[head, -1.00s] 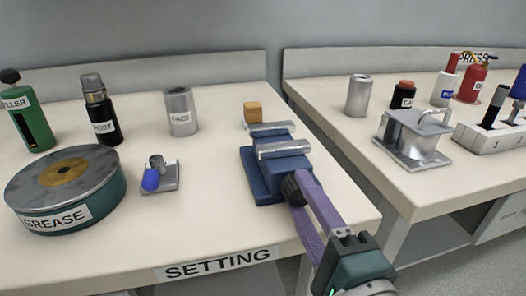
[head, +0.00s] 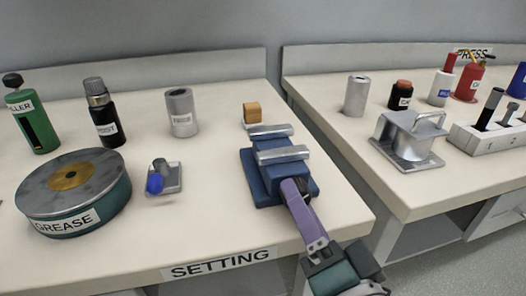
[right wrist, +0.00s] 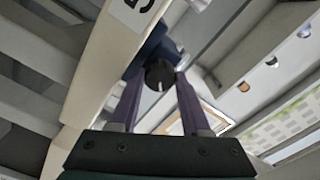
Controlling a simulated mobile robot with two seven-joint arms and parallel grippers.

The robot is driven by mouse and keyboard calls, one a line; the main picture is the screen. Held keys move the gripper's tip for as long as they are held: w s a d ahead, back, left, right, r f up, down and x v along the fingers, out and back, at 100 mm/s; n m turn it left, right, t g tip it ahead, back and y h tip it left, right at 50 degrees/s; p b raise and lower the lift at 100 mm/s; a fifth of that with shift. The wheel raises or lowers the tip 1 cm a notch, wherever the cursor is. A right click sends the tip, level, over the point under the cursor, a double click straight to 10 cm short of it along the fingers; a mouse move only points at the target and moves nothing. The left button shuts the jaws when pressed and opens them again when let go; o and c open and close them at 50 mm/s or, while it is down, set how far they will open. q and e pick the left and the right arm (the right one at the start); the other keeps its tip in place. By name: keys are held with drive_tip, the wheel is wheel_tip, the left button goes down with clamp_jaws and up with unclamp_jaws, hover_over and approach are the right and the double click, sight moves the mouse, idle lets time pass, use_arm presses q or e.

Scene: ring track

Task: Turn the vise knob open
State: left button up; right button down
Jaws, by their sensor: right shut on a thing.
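The blue vise (head: 262,178) with two silver jaw bars (head: 283,154) sits near the front right corner of the setting table. A gap shows between the bars. Its black knob (head: 305,187) faces the table's front edge and is mostly hidden behind my purple fingers in the head view. In the right wrist view the round dark knob (right wrist: 160,74) with a white mark lies between the two fingertips. My right gripper (head: 294,188) is shut on the knob, reaching in from the lower right. My left gripper is not in view.
An orange block (head: 252,113) is just behind the vise. A small blue-ended fixture (head: 164,180), a grease tin (head: 75,195), and a grey can (head: 182,112) stand to the left. A second table (head: 430,190) with a press is at the right.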

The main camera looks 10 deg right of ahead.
idle(0.4)
drive_tip(key=shift+c, duration=1.8)
unclamp_jaws()
drive_tip(key=shift+s, duration=0.1)
